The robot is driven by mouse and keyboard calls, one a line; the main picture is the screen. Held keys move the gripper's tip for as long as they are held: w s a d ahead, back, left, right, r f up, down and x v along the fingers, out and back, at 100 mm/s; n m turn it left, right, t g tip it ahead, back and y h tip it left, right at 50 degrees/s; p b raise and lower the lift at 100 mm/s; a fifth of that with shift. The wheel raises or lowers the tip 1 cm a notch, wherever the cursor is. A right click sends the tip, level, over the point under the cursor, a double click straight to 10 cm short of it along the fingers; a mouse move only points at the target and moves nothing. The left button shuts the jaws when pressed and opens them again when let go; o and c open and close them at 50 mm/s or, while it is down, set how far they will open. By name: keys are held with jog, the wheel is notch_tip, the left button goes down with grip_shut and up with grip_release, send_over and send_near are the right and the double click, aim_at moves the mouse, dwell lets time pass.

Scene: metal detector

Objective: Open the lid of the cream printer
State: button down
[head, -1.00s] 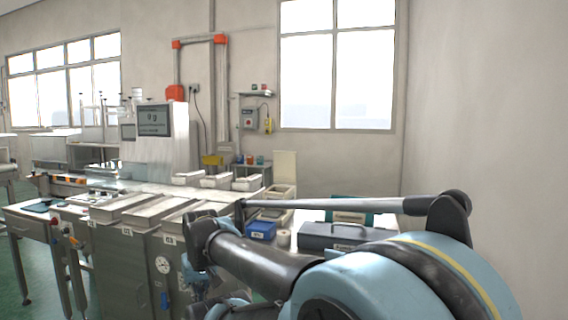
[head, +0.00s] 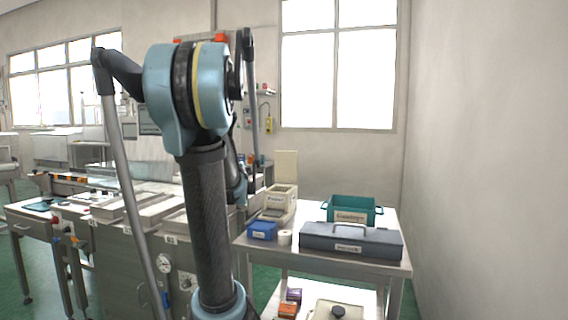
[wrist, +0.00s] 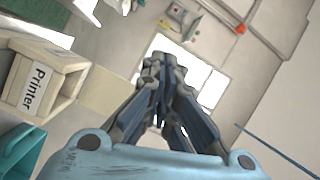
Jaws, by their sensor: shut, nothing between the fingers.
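The cream printer (head: 278,200) stands on the metal side table, left of the toolbox. Its lid (head: 287,168) stands upright at the back, so the printer is open. In the wrist view the printer (wrist: 38,82), with its "Printer" label, lies at the left, and its pale lid (wrist: 107,93) extends to the right from it. My gripper (wrist: 158,68) is shut and empty in the middle of the wrist view, to the right of the lid and apart from the printer. In the head view my arm hides most of the gripper.
On the side table (head: 375,263) are a blue box (head: 262,230), a white roll (head: 285,238), a grey toolbox (head: 350,240) and a teal crate (head: 352,208). A grey machine with trays (head: 135,210) stands to the left. The wall is at the right.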

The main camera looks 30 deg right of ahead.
jog(key=s+d+m+g+h, duration=0.35)
jog(key=d+m+h, duration=0.35)
jog(key=d, duration=0.8)
jog(key=m, duration=0.1)
send_near(288, 157)
jog(key=shift+g, duration=0.25)
jog(key=x, duration=0.6)
jog(key=shift+w+d, duration=0.2)
jog(key=shift+w, duration=0.15)
jog(key=shift+r+x, duration=0.2)
jog(key=shift+x, duration=1.1)
jog(key=shift+a, duration=0.1)
